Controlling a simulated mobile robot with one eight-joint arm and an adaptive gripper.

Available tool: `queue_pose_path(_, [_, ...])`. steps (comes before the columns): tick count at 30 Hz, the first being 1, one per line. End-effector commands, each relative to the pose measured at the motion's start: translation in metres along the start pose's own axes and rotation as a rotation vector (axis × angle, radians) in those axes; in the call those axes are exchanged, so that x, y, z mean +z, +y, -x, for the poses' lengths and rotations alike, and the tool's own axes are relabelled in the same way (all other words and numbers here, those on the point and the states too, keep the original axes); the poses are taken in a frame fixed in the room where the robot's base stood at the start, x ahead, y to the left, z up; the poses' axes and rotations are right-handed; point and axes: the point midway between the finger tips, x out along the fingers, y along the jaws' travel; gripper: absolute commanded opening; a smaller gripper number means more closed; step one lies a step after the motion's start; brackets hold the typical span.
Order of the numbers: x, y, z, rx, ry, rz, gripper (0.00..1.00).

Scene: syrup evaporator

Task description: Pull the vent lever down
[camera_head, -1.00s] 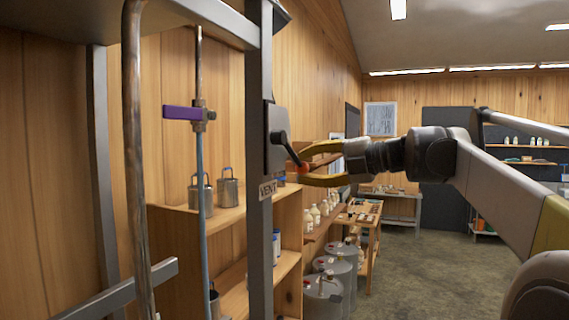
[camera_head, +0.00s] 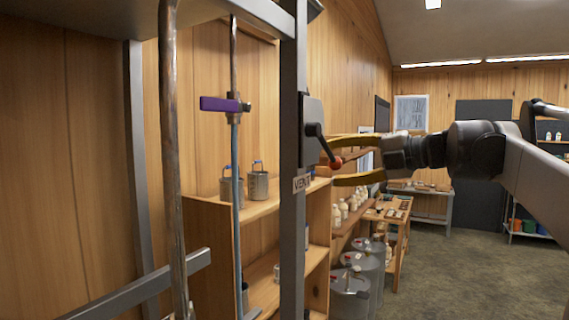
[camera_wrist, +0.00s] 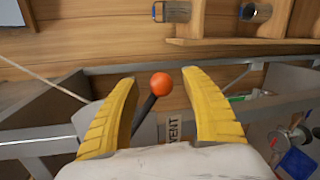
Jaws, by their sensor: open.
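The vent lever (camera_head: 323,146) is a black arm on a dark box on the grey post, with an orange-red ball at its lower right end. In the wrist view the lever (camera_wrist: 143,115) lies between my fingers, with its orange ball (camera_wrist: 162,84) showing near the fingertips. A VENT label (camera_head: 301,183) is on the post below the box. My gripper (camera_head: 340,162) has two yellow fingers, one above and one below the ball. The fingers are spread around the ball with visible gaps in the wrist view.
The grey metal post (camera_head: 291,230) stands close left of my gripper. A purple valve handle (camera_head: 220,104) on a thin pipe is farther left. Wooden shelves (camera_head: 262,208) with metal cans are behind.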

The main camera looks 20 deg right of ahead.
Motion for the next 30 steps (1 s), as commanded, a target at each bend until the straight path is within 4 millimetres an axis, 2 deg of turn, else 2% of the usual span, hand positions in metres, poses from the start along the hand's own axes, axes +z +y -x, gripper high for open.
queue_pose_path(5, [0.001,0.000,0.023,-0.001,-0.005,-0.001,0.55])
queue_pose_path(12, [0.000,0.000,0.078,0.000,-0.005,-0.001,0.55])
queue_pose_path(18, [0.000,0.000,0.110,0.000,-0.003,0.000,0.55])
queue_pose_path(23, [-0.001,0.000,0.119,0.000,0.000,0.000,0.55])
queue_pose_path(30, [-0.001,0.000,0.119,0.000,0.000,0.000,0.55])
